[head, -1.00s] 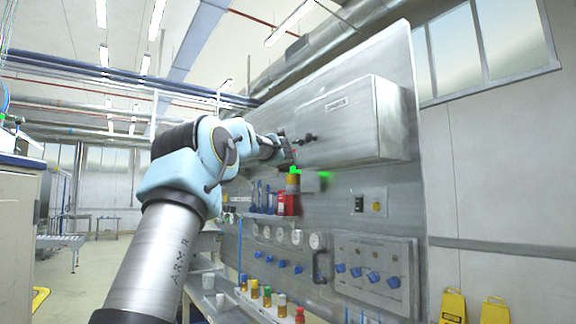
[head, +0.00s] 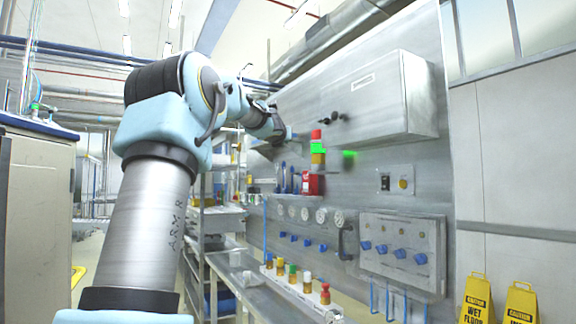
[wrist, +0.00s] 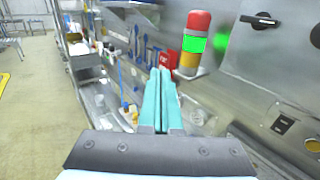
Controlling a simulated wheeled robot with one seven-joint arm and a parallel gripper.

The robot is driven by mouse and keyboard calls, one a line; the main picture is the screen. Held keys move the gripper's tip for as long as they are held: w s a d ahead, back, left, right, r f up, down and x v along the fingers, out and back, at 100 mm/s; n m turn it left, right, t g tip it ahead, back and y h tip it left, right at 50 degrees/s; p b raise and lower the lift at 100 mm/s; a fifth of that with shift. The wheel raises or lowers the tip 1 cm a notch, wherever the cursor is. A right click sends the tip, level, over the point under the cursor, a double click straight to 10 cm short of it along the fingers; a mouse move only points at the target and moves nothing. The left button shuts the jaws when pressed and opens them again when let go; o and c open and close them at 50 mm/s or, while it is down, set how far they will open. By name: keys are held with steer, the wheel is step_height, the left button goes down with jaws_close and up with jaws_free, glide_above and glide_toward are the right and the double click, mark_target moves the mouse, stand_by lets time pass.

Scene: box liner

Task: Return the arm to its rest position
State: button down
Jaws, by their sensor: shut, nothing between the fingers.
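My arm reaches up and forward on the left of the head view. My gripper (wrist: 160,75) shows in the wrist view with its two teal fingers side by side and nothing between them. In the head view the gripper end (head: 288,134) is small and partly hidden by my arm. It is near the signal light (head: 317,150), which is red, green and amber, and apart from it as far as I can tell. The signal light (wrist: 194,45) stands to the right of the fingers in the wrist view.
A grey cabinet (head: 370,100) with a black handle juts from the panel. Below are gauges, blue knobs (head: 393,252) and a shelf with colored-cap bottles (head: 293,275). Yellow wet floor signs (head: 477,300) stand at the right. Open floor (wrist: 30,90) lies left in the wrist view.

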steer(key=s+f+m+g, duration=0.2)
steer(key=s+f+m, duration=0.3)
steer(key=f, duration=0.5)
steer(key=s+f+m+g, duration=0.3)
steer(key=s+f+m, duration=0.1)
steer(key=f+m, duration=0.5)
steer(key=s+f+m+g, duration=0.2)
steer(key=s+f+m, duration=0.25)
steer(key=f, duration=0.65)
steer(key=s+a+f+m+g+y, duration=0.1)
steer(key=s+a+f+m+g, duration=0.2)
steer(key=s+f, duration=0.4)
steer(key=s+a+f+m+g+y, duration=0.1)
steer(key=s+a+f+m+g, duration=0.2)
steer(key=s, duration=0.9)
steer(key=s+a+f+m+g+y, duration=0.2)
steer(key=s+a+f+m, duration=0.4)
steer(key=s+f+m, duration=0.4)
steer(key=shift+f+g, duration=0.4)
steer(key=shift+f, duration=0.55)
steer(key=c, duration=1.6)
jaws_free()
steer(key=shift+a, duration=0.1)
